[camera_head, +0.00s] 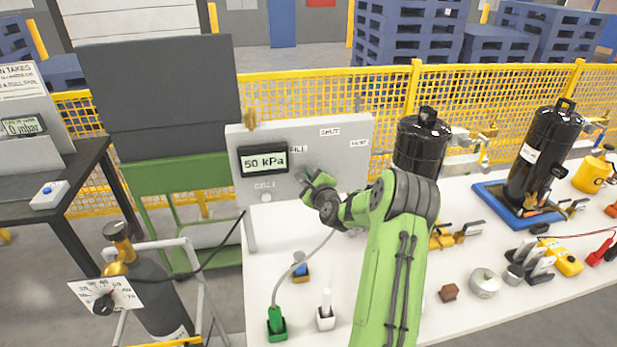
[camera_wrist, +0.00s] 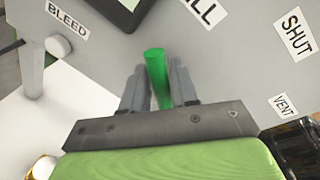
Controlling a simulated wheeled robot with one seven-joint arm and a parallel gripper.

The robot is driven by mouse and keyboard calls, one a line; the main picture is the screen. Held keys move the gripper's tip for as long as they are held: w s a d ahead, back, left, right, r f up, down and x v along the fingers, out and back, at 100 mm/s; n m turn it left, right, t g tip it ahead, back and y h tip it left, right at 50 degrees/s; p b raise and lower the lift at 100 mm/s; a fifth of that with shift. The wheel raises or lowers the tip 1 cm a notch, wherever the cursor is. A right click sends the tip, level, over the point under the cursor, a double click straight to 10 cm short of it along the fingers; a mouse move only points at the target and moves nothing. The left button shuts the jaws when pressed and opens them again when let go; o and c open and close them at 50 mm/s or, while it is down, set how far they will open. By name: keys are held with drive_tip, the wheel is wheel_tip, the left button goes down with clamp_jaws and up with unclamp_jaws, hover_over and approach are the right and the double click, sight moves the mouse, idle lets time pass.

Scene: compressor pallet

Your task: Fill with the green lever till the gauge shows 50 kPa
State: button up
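The gauge (camera_head: 264,161) on the grey panel (camera_head: 350,130) reads 50 kPa in the head view. Its lower edge shows at the top of the wrist view, its reading out of frame. The green lever (camera_wrist: 157,68) stands between the two fingers of my gripper (camera_wrist: 160,88) in the wrist view. The fingers lie close along both sides of it, and I take them as shut on it. The SHUT label (camera_wrist: 296,32) and VENT label (camera_wrist: 285,106) are to the right. In the head view, my gripper (camera_head: 312,183) hides the lever.
A BLEED label (camera_wrist: 67,18) and a grey knob (camera_wrist: 32,80) are left of my gripper. Black tanks (camera_head: 421,147) (camera_head: 545,150) stand right of the panel. A green plug (camera_head: 276,323) and small parts lie on the white table (camera_head: 350,250). A gas cylinder (camera_head: 155,290) stands at the left.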

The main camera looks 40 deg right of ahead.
drive_tip(key=shift+o, duration=0.9)
drive_tip(key=b+v, duration=0.3)
drive_tip(key=v, duration=1.2)
drive_tip(key=shift+s, duration=0.4)
drive_tip(key=shift+a, duration=0.15)
